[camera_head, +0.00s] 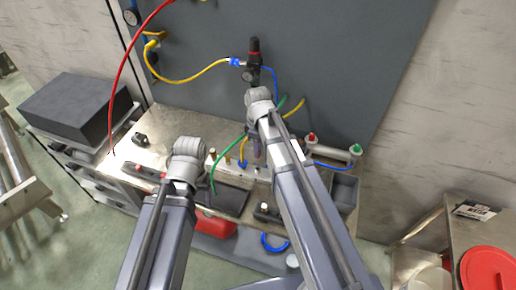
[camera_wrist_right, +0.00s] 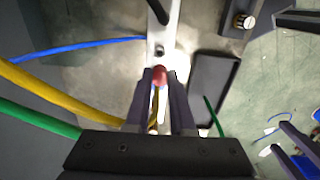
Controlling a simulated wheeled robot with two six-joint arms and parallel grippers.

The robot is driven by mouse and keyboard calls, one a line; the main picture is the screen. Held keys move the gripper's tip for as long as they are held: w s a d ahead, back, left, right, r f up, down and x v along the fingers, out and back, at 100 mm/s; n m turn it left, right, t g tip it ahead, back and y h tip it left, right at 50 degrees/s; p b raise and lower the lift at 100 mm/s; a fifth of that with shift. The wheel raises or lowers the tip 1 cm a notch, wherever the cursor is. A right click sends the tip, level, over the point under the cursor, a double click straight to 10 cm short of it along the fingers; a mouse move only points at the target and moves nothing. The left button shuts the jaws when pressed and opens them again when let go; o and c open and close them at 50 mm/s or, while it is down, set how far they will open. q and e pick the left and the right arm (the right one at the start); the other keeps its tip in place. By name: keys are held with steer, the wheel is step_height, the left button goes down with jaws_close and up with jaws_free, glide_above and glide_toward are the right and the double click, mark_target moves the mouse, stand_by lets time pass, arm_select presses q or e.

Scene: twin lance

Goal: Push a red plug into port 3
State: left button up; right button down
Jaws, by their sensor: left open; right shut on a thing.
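A pale port block (camera_head: 232,168) with several brass-coloured fittings lies on the workbench, partly hidden by my right arm. It shows as a light strip with a dark hole in the right wrist view (camera_wrist_right: 160,47). My right gripper (camera_wrist_right: 159,82) is shut on a red-ended plug (camera_wrist_right: 159,74), which lines up over the strip in that view. I cannot tell whether the plug touches the block, nor which port is number 3. In the head view my right gripper (camera_head: 258,150) is mostly hidden by its arm. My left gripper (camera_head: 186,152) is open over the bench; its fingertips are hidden.
Yellow (camera_head: 195,78), green and blue hoses hang around the block; a red hose (camera_head: 122,72) arcs at left. A dark tray (camera_head: 229,202) lies in front of the block. A regulator (camera_head: 254,62) is on the grey panel. A black box (camera_head: 75,105) stands at left.

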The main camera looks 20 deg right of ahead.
steer(key=shift+f+b, duration=2.35)
steer(key=shift+f, duration=0.2)
steer(key=shift+f+b, duration=1)
steer(key=shift+r+p, duration=0.8)
steer(key=shift+f+b, duration=1)
steer(key=shift+f, duration=0.05)
stand_by(0.6)
steer(key=c, duration=0.7)
jaws_free()
steer(key=shift+r, duration=0.1)
steer(key=shift+r, duration=0.15)
step_height(320, 180, up, 8)
steer(key=p, duration=0.8)
steer(key=shift+f, duration=0.2)
